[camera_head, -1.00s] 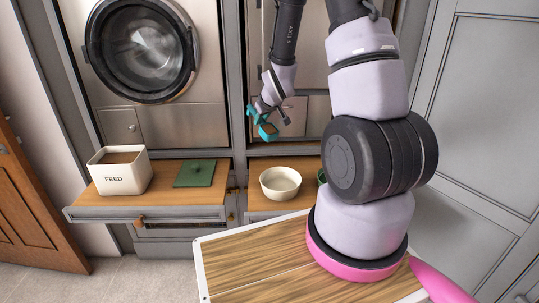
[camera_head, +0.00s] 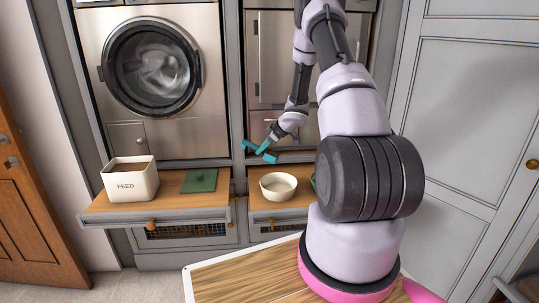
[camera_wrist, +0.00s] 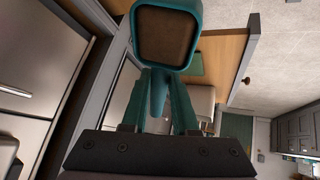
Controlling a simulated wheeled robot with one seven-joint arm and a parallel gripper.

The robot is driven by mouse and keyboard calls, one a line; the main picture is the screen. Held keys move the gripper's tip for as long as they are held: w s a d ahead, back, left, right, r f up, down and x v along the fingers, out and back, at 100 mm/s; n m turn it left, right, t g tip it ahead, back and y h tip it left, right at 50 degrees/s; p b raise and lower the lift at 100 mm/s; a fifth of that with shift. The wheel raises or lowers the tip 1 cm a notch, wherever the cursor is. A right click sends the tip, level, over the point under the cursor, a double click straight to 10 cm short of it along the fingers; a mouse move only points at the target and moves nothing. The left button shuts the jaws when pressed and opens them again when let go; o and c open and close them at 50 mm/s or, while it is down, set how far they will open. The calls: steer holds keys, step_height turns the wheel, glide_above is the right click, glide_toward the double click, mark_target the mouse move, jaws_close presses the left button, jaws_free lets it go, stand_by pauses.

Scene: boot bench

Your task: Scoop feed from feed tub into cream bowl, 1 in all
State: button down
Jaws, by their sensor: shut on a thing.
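My gripper (camera_head: 267,149) is shut on the handle of a teal scoop (camera_wrist: 167,38), held in the air above and behind the cream bowl in the head view. In the wrist view the scoop is full of brown feed, with a flat surface. The cream bowl (camera_head: 278,194) stands upright on the right wooden shelf; its visible inside looks pale and empty. The white feed tub (camera_head: 131,184), marked FEED, stands open on the left shelf with brown feed inside. My gripper is to the right of the tub.
A green lid (camera_head: 199,181) lies on the left pull-out shelf (camera_head: 160,209) beside the tub. A green item, mostly hidden by my arm, is right of the bowl. A gap separates the left shelf from the right shelf (camera_head: 261,210). Steel machine fronts (camera_head: 150,70) stand behind.

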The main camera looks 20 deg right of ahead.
mark_target(269, 153)
steer(key=shift+n+g, duration=0.3)
steer(key=shift+n, duration=0.3)
steer(key=d+f, duration=0.3)
steer(key=shift+s, duration=0.4)
steer(key=shift+s+a+f+t+h, duration=0.2)
steer(key=shift+f+t, duration=0.15)
steer(key=shift+t, duration=0.15)
steer(key=shift+s+a+f+t+h, duration=0.1)
steer(key=shift+f+t+h, duration=0.15)
steer(key=shift+t, duration=0.25)
steer(key=f+t+h, duration=0.1)
steer(key=t+h, duration=0.1)
steer(key=t, duration=0.1)
steer(key=f+t+h, duration=0.1)
steer(key=t+h, duration=0.1)
steer(key=t, duration=0.1)
steer(key=s+a+f+t+h, duration=0.1)
steer(key=t+h, duration=0.1)
steer(key=t, duration=0.1)
steer(key=shift+s+f+n+t+h, duration=0.1)
steer(key=shift+f+n+t+h, duration=0.2)
steer(key=shift+f+n+h, duration=0.1)
steer(key=shift+a, duration=0.15)
